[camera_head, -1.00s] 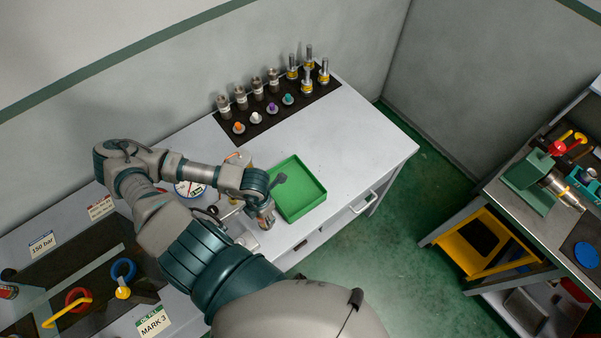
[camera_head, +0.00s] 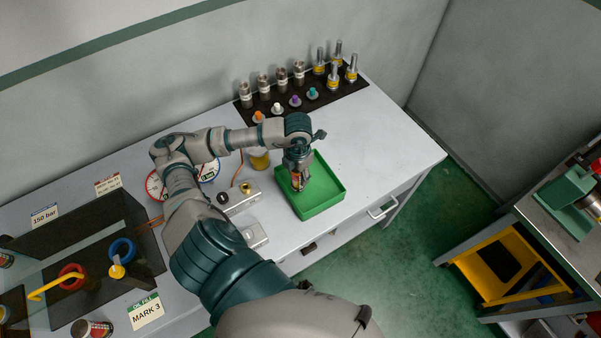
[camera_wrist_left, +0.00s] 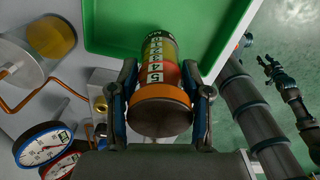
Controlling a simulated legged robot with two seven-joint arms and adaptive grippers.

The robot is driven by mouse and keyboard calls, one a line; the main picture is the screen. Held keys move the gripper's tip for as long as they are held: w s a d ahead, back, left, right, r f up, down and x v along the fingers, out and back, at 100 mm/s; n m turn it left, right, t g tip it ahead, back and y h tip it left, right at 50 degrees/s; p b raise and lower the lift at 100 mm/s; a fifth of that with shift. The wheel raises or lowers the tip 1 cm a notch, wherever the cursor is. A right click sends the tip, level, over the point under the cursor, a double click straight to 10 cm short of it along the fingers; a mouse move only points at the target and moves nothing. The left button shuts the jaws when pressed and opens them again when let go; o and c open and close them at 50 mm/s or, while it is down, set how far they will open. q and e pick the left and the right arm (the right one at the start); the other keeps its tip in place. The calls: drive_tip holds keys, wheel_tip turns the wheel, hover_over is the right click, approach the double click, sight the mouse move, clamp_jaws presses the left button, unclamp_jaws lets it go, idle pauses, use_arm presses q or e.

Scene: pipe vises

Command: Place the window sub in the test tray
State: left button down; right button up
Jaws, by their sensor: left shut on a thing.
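My left gripper (camera_head: 297,183) is over the left part of the green test tray (camera_head: 324,203) in the head view. It is shut on the window sub (camera_wrist_left: 158,72), a cylinder with an orange band, a dark end and a numbered yellow-to-red scale. In the left wrist view the sub stands between the two fingers (camera_wrist_left: 160,108), with the green tray (camera_wrist_left: 112,28) behind it. Whether the sub touches the tray floor cannot be told. My right gripper (camera_wrist_left: 272,68) shows small at the right of the left wrist view; its jaw state is unclear.
A dark rack (camera_head: 352,81) with several metal fittings and coloured caps stands behind the tray. Metal blocks (camera_head: 240,196), a yellow jar (camera_head: 259,160) and gauges (camera_head: 207,170) are left of it. The white table (camera_head: 385,145) is clear to the right.

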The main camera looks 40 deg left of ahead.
use_arm(q)
drive_tip(key=shift+w, duration=0.95)
wheel_tip(320, 180, down, 4)
drive_tip(key=shift+r+p, duration=0.2)
drive_tip(key=shift+p, duration=0.25)
drive_tip(key=shift+a+f, duration=0.1)
drive_tip(key=shift+a, duration=0.1)
drive_tip(key=c, duration=0.5)
unclamp_jaws()
drive_tip(key=shift+d, duration=0.1)
use_arm(e)
drive_tip(key=shift+s+d+r, duration=0.35)
drive_tip(key=shift+s+r, duration=0.05)
drive_tip(key=shift+r, duration=0.05)
use_arm(q)
drive_tip(key=shift+d+r, duration=0.1)
drive_tip(key=shift+r, duration=0.1)
wheel_tip(320, 180, up, 12)
drive_tip(key=shift+f+b, duration=0.1)
drive_tip(key=shift+b, duration=0.45)
use_arm(e)
drive_tip(key=shift+a+f, duration=0.15)
drive_tip(key=shift+f, duration=0.4)
